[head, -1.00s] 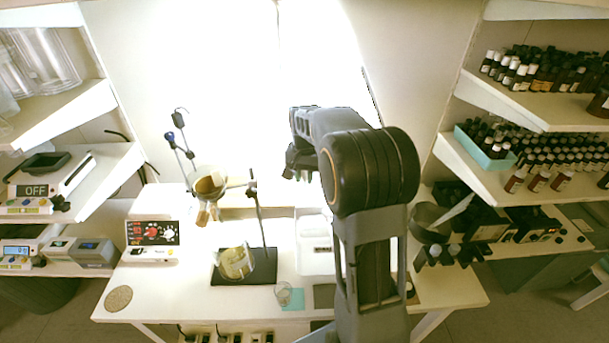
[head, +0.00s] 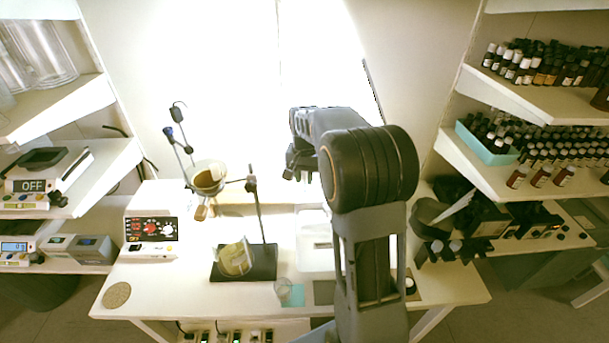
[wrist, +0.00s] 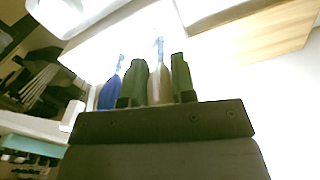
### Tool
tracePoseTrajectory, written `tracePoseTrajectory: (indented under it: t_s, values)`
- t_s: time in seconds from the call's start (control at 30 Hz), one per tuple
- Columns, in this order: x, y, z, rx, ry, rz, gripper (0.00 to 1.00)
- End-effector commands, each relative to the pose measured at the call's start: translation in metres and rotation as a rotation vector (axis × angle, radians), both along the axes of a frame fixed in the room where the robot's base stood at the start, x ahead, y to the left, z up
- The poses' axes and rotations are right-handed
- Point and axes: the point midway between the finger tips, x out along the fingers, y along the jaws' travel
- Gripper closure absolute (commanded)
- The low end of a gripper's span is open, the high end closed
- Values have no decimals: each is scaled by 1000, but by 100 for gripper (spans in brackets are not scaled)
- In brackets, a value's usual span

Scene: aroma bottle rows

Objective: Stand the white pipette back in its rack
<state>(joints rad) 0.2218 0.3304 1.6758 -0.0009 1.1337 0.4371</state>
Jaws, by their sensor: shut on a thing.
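My gripper (wrist: 158,82) shows in the wrist view as two dark green-grey fingers shut on a slim pale pipette (wrist: 158,88). The pipette stands between the fingers, and its far end reaches past them. A blue pipette-like thing (wrist: 110,92) is just left of the left finger; I cannot tell how it is supported. In the head view my gripper (head: 300,165) is small, raised above the back of the table in front of the bright window. The pipette cannot be made out there. I cannot clearly identify the rack in either view.
Bottle shelves (head: 490,180) flank the right. My arm hides part of the table's right side.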

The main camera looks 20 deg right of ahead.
Motion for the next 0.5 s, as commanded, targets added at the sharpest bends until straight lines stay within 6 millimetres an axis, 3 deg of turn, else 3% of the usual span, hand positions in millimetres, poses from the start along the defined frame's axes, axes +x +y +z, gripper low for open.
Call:
tracePoseTrajectory:
  t_s: [0.2,0.23,0.5]
  values:
    - [0,0,0,0,0,0,81]
    - [0,0,0,0,0,0,73]
    - [0,0,0,0,0,0,47]
